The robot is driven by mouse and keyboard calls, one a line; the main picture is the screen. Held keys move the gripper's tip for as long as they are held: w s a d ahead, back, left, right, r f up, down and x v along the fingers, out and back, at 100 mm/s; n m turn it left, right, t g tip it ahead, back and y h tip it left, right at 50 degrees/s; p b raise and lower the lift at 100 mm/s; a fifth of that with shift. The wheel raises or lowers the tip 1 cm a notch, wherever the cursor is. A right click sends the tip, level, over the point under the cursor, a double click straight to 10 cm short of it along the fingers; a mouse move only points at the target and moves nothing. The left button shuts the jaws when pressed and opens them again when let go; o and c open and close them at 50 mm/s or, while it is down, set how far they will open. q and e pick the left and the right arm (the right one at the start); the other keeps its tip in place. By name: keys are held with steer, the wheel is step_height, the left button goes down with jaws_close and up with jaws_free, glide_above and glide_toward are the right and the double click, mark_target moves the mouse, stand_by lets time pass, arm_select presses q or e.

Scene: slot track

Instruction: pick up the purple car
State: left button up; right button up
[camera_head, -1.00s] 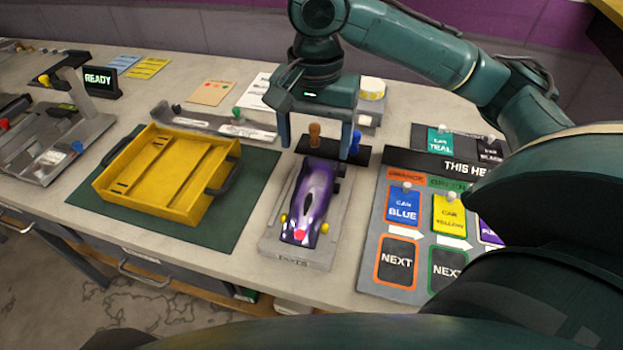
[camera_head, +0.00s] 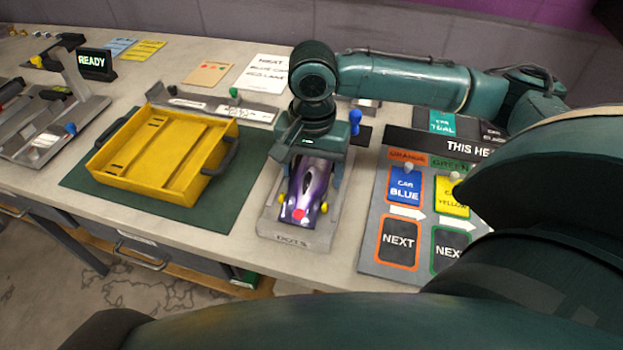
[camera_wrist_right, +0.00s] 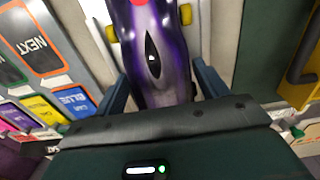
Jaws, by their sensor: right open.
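The purple car (camera_head: 307,190), with a red tip and yellow wheels, sits on a grey stand (camera_head: 297,238) marked "DOTS". My right gripper (camera_head: 308,182) is low over the rear of the car, jaws open, with one finger on each side of the body. In the right wrist view, the car (camera_wrist_right: 157,62) lies between the two fingers of the gripper (camera_wrist_right: 161,82), with small gaps showing. The car's rear end is hidden under the gripper. My left gripper is not in view.
A yellow tray (camera_head: 160,187) stands on a green mat (camera_head: 88,190) to the left. A grey board (camera_head: 372,235) with blue and yellow cards is on the right. A blue peg (camera_head: 355,122) stands behind the gripper. A "READY" display (camera_head: 94,64) is at far left.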

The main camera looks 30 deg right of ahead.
steer(key=shift+f, duration=0.25)
steer(key=shift+c, duration=0.4)
steer(key=c, duration=0.8)
